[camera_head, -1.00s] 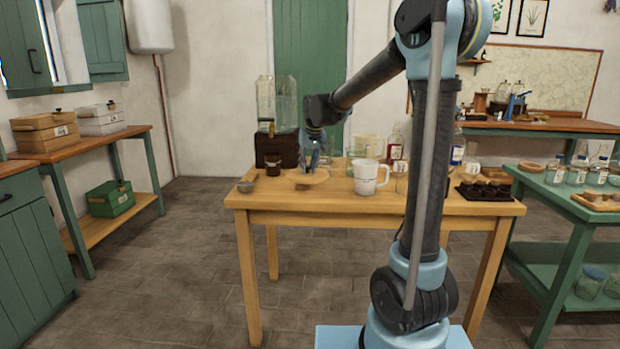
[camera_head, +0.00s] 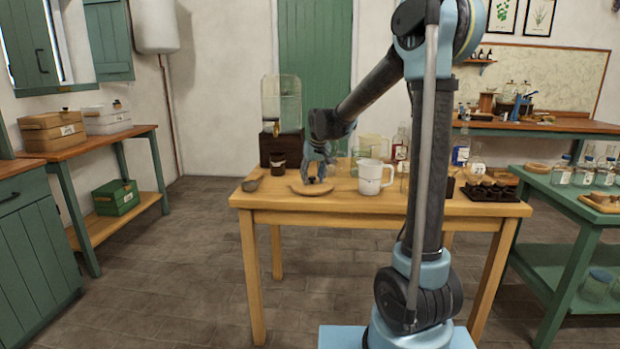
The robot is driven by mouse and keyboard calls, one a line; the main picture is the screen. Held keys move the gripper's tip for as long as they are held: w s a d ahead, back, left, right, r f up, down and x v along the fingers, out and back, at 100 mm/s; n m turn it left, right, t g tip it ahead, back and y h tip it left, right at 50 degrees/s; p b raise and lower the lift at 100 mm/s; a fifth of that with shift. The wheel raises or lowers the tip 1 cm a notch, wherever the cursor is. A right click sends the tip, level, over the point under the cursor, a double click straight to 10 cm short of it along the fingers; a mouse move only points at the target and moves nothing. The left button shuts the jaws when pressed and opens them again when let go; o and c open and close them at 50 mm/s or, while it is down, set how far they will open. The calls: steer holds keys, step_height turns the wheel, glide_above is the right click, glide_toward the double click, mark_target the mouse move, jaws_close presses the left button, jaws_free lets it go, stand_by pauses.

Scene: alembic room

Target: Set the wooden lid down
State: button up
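The wooden lid (camera_head: 298,189) is a pale round disc low over the front left part of the wooden table (camera_head: 385,213), roughly level. I cannot tell whether its underside touches the tabletop. My gripper (camera_head: 314,180) points down over the lid's middle, and its fingertips appear closed on it there. The fingertips are small and dark, and they hide the lid's centre and any knob.
A white mug (camera_head: 370,178) stands close to the lid's right. A glass tank (camera_head: 282,103) on a dark box, bottles (camera_head: 400,150) and a dark tray (camera_head: 490,194) occupy the back and right.

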steer(key=shift+r, duration=0.1)
steer(key=v, duration=1.2)
steer(key=s+d+f+m+h, duration=0.1)
steer(key=s+d+f, duration=0.2)
steer(key=s+d, duration=0.55)
steer(key=s+d+f+m, duration=0.1)
steer(key=s+d+f, duration=0.3)
steer(key=s+d, duration=0.4)
steer(key=s+d+f+m+g, duration=0.1)
steer(key=s+d+f, duration=0.1)
steer(key=s+f, duration=0.5)
steer(key=s+d+f+g, duration=0.1)
steer(key=s+d+f, duration=0.2)
steer(key=s+f, duration=0.4)
steer(key=s, duration=0.5)
steer(key=shift+d+m+h, duration=0.3)
steer(key=shift+d+m, duration=0.05)
steer(key=shift+m, duration=0.05)
steer(key=shift+f, duration=0.15)
steer(key=shift+w, duration=0.1)
